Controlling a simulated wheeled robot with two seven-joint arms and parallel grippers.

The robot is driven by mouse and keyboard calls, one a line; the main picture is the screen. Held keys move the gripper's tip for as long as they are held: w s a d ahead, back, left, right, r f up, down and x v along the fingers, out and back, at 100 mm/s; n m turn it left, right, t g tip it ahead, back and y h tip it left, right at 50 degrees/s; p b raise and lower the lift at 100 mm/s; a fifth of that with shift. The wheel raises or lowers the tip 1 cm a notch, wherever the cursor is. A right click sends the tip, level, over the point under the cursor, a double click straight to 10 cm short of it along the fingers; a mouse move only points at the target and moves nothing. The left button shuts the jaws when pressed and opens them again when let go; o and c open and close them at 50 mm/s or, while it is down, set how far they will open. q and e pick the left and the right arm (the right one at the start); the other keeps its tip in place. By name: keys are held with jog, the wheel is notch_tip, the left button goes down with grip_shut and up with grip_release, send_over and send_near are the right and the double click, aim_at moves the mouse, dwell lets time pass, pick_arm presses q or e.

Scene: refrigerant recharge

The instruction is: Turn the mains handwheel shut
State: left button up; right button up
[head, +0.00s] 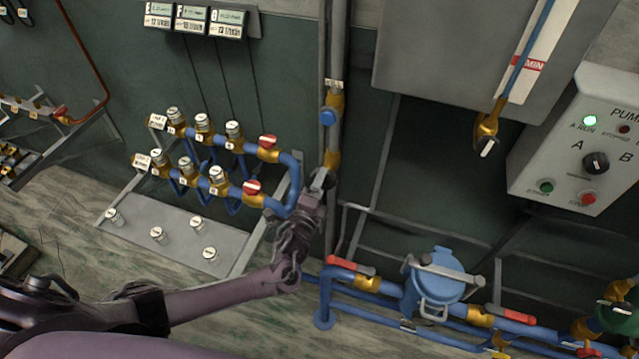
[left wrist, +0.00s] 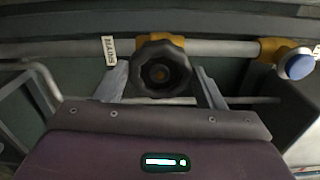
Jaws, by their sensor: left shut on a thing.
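In the head view my left gripper (head: 321,180) is at the vertical pipe, below a blue knob, and hides most of the wheel. My right gripper is not in view.
A blue knob (head: 328,117) sits on the same pipe, close above. Blue pipes with red-handled valves (head: 267,142) lie to the left. A blue strainer-like vessel (head: 436,275) is at lower right. The pump panel (head: 575,140) and a grey cabinet (head: 440,60) stand to the right.

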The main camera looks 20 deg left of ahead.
pick_arm(q)
jog(key=o, duration=1)
jog(key=shift+r, duration=0.2)
jog(key=shift+c, duration=0.2)
jog(key=s+p, duration=0.2)
jog(key=s, duration=0.5)
jog(key=shift+a+f, duration=0.1)
